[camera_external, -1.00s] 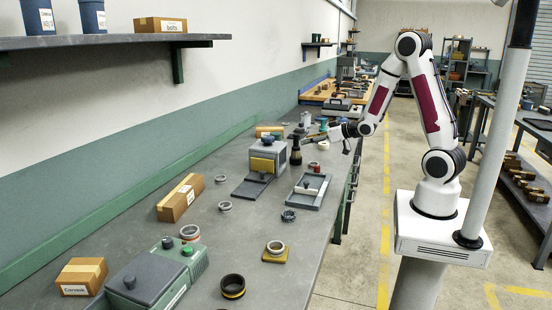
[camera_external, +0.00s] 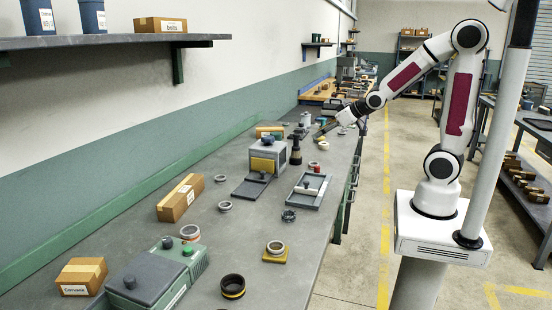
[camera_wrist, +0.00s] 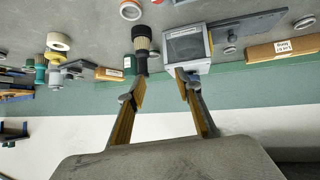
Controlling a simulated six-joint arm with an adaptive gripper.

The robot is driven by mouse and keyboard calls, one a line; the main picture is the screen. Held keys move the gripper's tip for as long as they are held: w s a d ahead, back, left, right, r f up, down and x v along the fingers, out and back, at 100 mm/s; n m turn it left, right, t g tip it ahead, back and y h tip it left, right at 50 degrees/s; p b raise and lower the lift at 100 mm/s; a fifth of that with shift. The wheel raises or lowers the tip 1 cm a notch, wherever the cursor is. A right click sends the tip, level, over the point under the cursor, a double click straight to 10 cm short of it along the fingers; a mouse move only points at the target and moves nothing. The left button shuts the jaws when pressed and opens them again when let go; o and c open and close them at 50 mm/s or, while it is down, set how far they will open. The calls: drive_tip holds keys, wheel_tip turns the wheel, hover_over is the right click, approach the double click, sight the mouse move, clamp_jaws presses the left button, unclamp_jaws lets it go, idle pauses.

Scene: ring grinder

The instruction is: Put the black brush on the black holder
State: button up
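The black brush (camera_external: 296,151) stands upright on the bench beside a grey box, its pale bristles downward. It also shows in the wrist view (camera_wrist: 142,58), where the picture is upside down.
The grey box (camera_external: 268,157) with a yellow part stands close left of the brush. A grey tray (camera_external: 307,190) lies in front. Rings, cartons and a black-and-yellow cup (camera_external: 232,287) are spread along the bench (camera_external: 255,225). The green wall strip runs behind.

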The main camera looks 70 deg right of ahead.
drive_tip(key=s+a+r+g+y, duration=0.1)
drive_tip(key=s+a+r+g, duration=0.1)
drive_tip(key=s+a, duration=0.5)
drive_tip(key=s+a+r+n+g+y, duration=0.1)
drive_tip(key=s+a, duration=0.5)
drive_tip(key=s, duration=0.9)
drive_tip(key=shift+s+a+r+n+g+y, duration=0.15)
drive_tip(key=shift+a+r+n+g+y, duration=0.25)
drive_tip(key=shift+g, duration=0.3)
